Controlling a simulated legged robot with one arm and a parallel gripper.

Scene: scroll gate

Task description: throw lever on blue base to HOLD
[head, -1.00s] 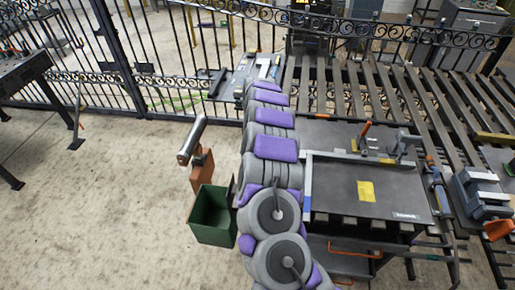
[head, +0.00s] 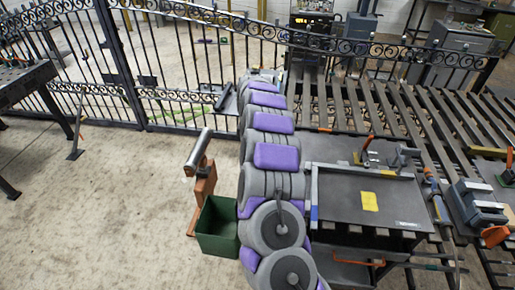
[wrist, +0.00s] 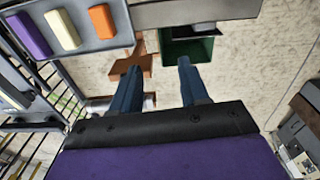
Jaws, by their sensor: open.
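My gripper (wrist: 157,72) shows in the wrist view with two blue fingers spread apart and nothing between them. In the head view my arm reaches away toward the gate and hides its own end. A slim blue piece with an orange end (head: 437,190) lies at the right of the workbench; I cannot tell whether it is the lever on the blue base. An orange-handled lever (head: 366,146) stands at the bench's back edge, beside a grey clamp (head: 404,157). I cannot read any HOLD mark.
A green bin (head: 217,228) and a brown stand with a grey cylinder (head: 200,158) are left of my arm. The wrist view shows a tray (wrist: 100,42) with purple, cream and orange blocks. An iron gate (head: 185,70) crosses the back.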

